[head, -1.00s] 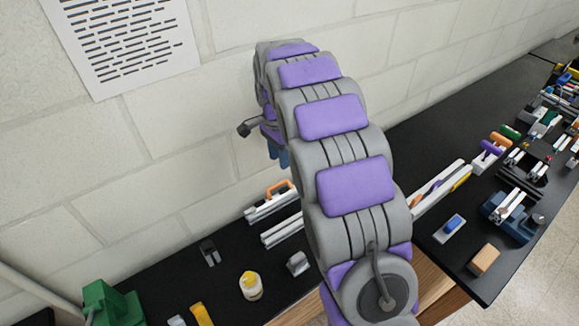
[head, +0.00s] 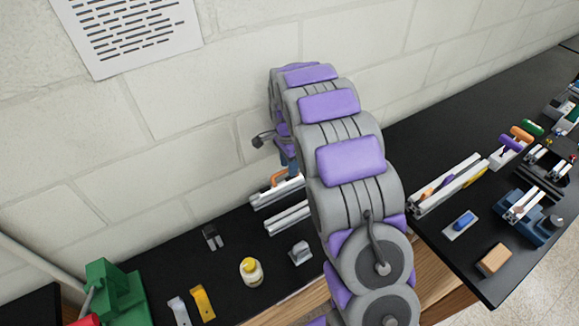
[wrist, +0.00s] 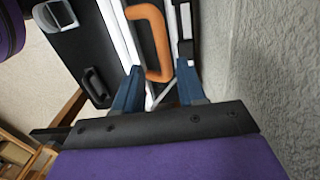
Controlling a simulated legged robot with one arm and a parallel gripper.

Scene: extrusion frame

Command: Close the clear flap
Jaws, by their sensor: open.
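My gripper (wrist: 157,88) is open in the wrist view, with its two blue fingers apart. An orange handle (wrist: 160,45) lies just beyond the fingertips, its lower end near the gap between them. I cannot tell whether a finger touches it. The handle sits beside light extrusion rails (wrist: 120,32). In the head view the orange handle (head: 279,177) shows at the back of the bench, above a pale rail (head: 277,194), close to my gripper's blue fingers (head: 288,163). I cannot make out the clear flap itself. My arm hides much of the frame.
The block wall is close behind the bench. A yellow-capped bottle (head: 251,271), a yellow piece (head: 203,302) and a green block (head: 115,292) stand at the left. Another extrusion (head: 445,185) and a wooden block (head: 494,260) are right of my arm.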

